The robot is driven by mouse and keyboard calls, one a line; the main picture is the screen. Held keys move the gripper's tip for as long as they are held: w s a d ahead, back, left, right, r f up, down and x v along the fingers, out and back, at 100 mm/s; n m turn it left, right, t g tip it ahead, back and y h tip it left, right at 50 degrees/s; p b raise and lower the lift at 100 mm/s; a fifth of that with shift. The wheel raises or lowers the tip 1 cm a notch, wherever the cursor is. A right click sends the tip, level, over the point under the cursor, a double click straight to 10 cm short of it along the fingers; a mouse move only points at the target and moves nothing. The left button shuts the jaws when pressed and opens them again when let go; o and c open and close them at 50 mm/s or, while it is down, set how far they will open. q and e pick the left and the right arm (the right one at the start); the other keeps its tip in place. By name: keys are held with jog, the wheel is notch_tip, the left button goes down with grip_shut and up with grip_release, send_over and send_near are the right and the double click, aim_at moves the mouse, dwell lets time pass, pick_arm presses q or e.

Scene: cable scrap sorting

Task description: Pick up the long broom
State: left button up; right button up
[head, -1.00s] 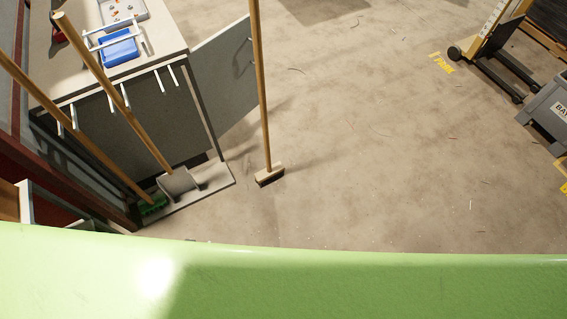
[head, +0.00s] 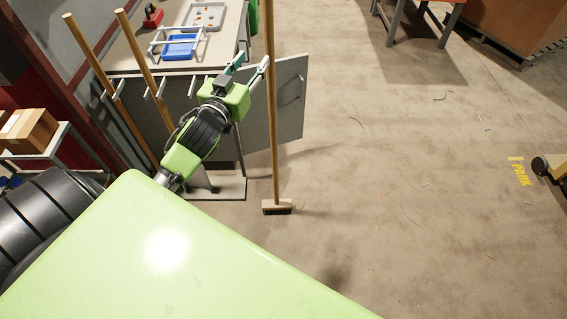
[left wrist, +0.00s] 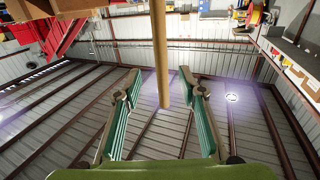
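The long broom (head: 270,120) stands upright beside the grey cabinet, its wooden head with dark bristles (head: 277,207) on the floor. My left gripper (head: 251,66) is open at the upper part of the handle, which shows just right of its fingers in the head view. In the left wrist view the handle (left wrist: 159,50) runs down from the top edge and ends between the two spread fingers (left wrist: 160,80). A gap shows on each side of it; I cannot tell how deep it sits. My right gripper is not in view.
Two other wooden handles (head: 92,60) (head: 139,45) lean at the cabinet's peg rail. The bench top (head: 130,60) holds a blue tray (head: 180,47) and a white rack. An open grey door (head: 291,100) stands behind the broom.

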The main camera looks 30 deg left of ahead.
aim_at(267, 40)
pick_arm(q)
jog(key=w, duration=0.2)
jog(key=w+a+p, duration=0.1)
jog(key=w, duration=0.4)
jog(key=shift+a, duration=0.4)
jog(key=shift+w+f, duration=0.1)
jog(key=shift+w, duration=0.2)
jog(key=shift+w+a+p, duration=0.1)
jog(key=shift+w+p, duration=0.15)
jog(key=shift+p, duration=0.15)
jog(key=w, duration=0.1)
jog(key=w+p, duration=0.1)
jog(key=w, duration=0.2)
jog(key=shift+w+a, duration=0.2)
jog(key=shift+a, duration=0.1)
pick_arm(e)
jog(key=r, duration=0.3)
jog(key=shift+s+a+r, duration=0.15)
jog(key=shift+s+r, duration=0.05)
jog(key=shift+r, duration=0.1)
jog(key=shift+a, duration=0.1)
pick_arm(q)
grip_shut()
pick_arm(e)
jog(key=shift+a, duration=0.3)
